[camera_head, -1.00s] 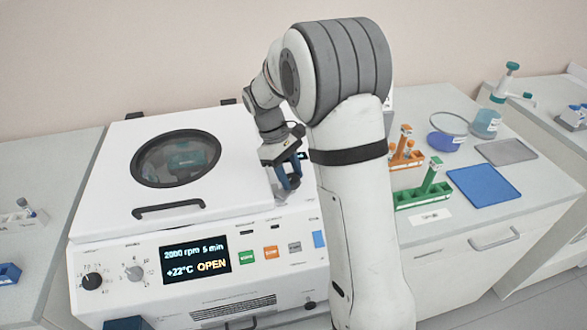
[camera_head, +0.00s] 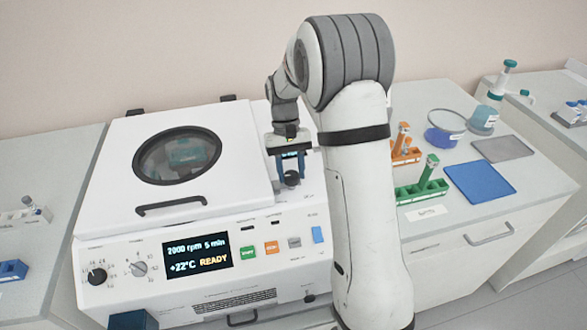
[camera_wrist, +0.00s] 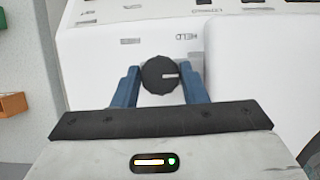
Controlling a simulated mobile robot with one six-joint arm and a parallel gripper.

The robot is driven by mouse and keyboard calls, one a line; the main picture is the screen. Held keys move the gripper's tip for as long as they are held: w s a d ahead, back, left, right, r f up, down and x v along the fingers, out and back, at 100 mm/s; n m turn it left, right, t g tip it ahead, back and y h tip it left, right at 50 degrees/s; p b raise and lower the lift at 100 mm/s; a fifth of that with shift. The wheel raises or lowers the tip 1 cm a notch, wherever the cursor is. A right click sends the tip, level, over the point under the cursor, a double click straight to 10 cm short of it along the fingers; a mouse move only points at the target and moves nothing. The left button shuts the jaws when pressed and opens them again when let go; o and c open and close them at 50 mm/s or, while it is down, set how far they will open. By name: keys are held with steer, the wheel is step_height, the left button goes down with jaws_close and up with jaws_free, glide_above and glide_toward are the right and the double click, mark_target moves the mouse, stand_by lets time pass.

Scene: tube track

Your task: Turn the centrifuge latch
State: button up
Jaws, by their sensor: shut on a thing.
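The centrifuge (camera_head: 120,175) is white, with its lid down and a round window in it. Its display (camera_head: 198,254) reads 2000 rpm, 5 min, +22°C and READY. The latch is a dark round knob (camera_wrist: 162,75) with a white mark pointing right in the wrist view, beside the word HELD on the housing. It also shows in the head view (camera_head: 291,178) to the right of the lid. My gripper (camera_wrist: 160,88) has its blue fingers on both sides of the knob and is shut on it. In the head view my gripper (camera_head: 290,172) points down over it.
To the right stand an orange rack (camera_head: 405,156) and a green rack (camera_head: 420,193) with tubes. A blue mat (camera_head: 480,183) and a grey mat (camera_head: 502,149) lie beyond them. A lid handle (camera_head: 171,206) lies left of my gripper.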

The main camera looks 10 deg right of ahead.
steer(key=shift+w+r, duration=0.15)
stand_by(0.3)
steer(key=o, duration=0.7)
steer(key=shift+o, duration=1.4)
steer(key=v, duration=0.7)
steer(key=shift+r, duration=0.25)
steer(key=shift+w, duration=0.1)
